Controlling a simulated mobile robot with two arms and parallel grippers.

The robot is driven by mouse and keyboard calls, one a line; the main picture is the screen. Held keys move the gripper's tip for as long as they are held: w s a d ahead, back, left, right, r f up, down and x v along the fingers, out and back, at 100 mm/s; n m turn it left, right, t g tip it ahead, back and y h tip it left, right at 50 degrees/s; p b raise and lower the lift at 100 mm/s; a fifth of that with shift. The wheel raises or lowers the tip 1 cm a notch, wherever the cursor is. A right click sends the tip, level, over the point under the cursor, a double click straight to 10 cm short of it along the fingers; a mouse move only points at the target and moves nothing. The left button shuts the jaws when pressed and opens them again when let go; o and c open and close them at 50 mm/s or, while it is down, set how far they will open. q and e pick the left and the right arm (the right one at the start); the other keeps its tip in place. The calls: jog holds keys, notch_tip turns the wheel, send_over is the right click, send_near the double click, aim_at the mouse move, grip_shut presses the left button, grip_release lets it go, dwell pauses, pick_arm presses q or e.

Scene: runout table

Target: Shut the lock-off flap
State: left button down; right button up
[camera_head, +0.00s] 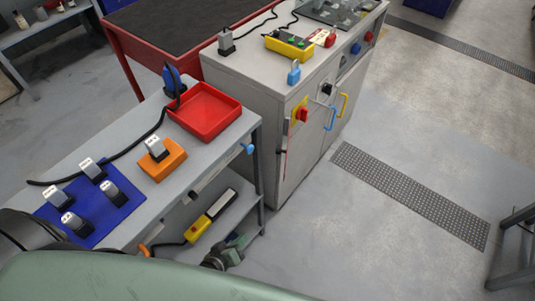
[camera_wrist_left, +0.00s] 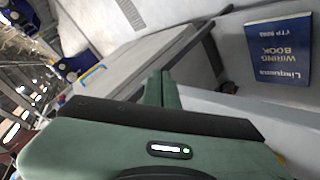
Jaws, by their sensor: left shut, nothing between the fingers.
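A red rotary switch (camera_head: 303,114) on a yellow plate sits on the front of the grey cabinet (camera_head: 245,95). I cannot make out which part there is the lock-off flap, or whether it is open or shut. A padlock-like blue item (camera_head: 294,72) stands on the cabinet top. My left gripper shows in the left wrist view, its two green fingers (camera_wrist_left: 160,88) together with nothing between them. It is apart from the red switch. Its fingertips do not show in the head view, where a green rounded part fills the bottom edge. My right gripper is not in view.
The grey bench holds a red tray (camera_head: 206,110), an orange block (camera_head: 162,160) and a blue mat (camera_head: 90,208) with several plugs. A black cable runs along it. A blue book (camera_wrist_left: 279,50) shows in the left wrist view. The floor right of the cabinet is clear around a grating (camera_head: 410,194).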

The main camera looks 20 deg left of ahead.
pick_arm(q)
jog(key=w+d+r+n+t+b, duration=0.1)
jog(key=w+r+n+t, duration=0.35)
jog(key=r, duration=0.85)
jog(key=w+d+r+n+t, duration=0.1)
jog(key=w+r+n+t, duration=0.3)
jog(key=r, duration=0.9)
jog(key=w+d+g, duration=0.1)
jog(key=w, duration=0.7)
jog(key=shift+w+d+n+h, duration=0.15)
jog(key=shift+w+n+h, duration=0.15)
jog(key=shift+w+n, duration=0.15)
